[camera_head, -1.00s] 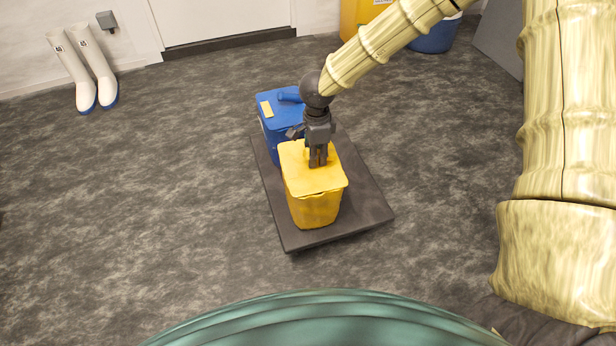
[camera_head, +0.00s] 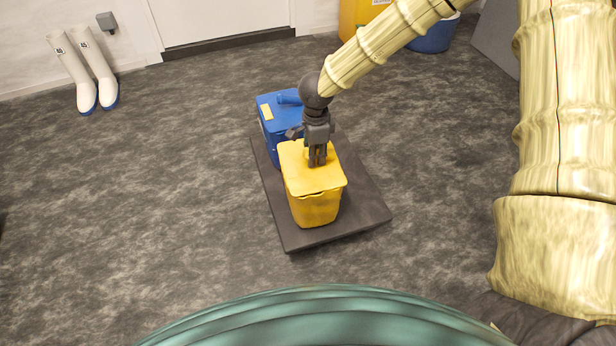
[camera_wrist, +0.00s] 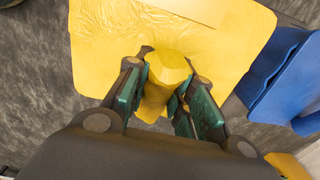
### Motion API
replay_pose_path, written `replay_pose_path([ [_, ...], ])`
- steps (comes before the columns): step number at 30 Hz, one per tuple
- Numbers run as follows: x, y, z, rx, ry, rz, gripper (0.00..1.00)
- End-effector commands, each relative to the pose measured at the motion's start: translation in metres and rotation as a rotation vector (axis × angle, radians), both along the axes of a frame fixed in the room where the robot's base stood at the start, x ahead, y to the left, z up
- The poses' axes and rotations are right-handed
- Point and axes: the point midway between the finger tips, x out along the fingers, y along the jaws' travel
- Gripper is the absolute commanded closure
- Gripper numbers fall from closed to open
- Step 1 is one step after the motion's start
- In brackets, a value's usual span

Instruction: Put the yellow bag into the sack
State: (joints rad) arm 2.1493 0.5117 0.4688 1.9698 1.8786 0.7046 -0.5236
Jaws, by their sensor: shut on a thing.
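The yellow bag (camera_head: 312,207) looks like a squarish tub with a broad, lid-like top. It stands upright on a dark flat platform (camera_head: 355,215). My gripper (camera_head: 317,163) points down at the top of it. In the wrist view, my gripper (camera_wrist: 165,95) is shut on a raised yellow piece at the middle of the bag's creased top (camera_wrist: 110,35). The fingers hide part of this piece. I cannot make out a sack in either view.
A blue container (camera_head: 270,125) with a yellow label stands close behind the yellow bag on the same platform. White boots (camera_head: 90,68) stand by the wall at the left. A blue tub (camera_head: 435,38) and a yellow cabinet (camera_head: 357,15) are at the back. The floor left of the platform is clear.

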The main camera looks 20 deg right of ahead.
Motion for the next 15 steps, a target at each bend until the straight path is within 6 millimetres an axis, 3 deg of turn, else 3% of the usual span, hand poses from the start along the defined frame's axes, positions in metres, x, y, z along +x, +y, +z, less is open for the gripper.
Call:
replay_pose_path([
  [15,0.0008,0.0004,0.0122,0.001,-0.002,0.0,1.0],
])
